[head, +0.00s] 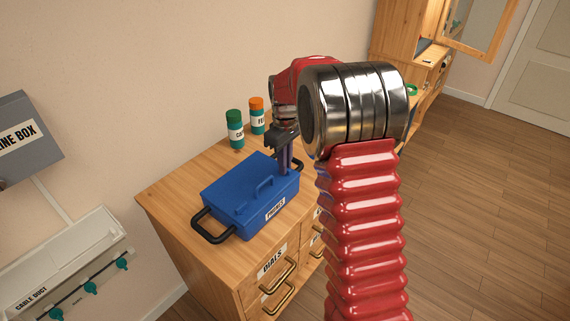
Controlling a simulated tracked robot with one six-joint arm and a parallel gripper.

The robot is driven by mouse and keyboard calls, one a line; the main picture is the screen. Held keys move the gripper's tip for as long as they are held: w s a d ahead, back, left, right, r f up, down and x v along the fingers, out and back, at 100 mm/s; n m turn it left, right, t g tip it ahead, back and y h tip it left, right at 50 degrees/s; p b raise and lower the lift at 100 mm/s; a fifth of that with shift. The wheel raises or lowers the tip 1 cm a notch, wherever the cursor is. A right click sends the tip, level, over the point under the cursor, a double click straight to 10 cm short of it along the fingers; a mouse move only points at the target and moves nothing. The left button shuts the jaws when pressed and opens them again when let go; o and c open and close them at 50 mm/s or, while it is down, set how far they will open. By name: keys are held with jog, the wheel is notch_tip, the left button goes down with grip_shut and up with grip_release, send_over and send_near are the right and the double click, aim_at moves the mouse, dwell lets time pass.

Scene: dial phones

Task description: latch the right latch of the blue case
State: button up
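The blue case (247,187) sits on the wooden drawer cabinet, lid down, with a blue handle on top and a label on its front. A black loop (207,231) sticks out at its left end. Another black loop (298,165) shows at its right end, partly hidden behind my gripper; I take it for the right latch. My gripper (285,169) points down over the right end of the case, close to that loop. Its fingertips are small and dark here, and I cannot tell whether they touch the loop or the case.
Two jars, one green-capped (235,130) and one orange-capped (257,117), stand behind the case. The cabinet top (160,196) is bare to the left. A grey box (25,140) and a cable duct panel (65,265) are on the wall at left. Open floor lies at right.

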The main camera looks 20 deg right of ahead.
grip_shut()
jog(key=shift+m, duration=0.3)
jog(key=m, duration=1.3)
jog(key=shift+m, duration=2.2)
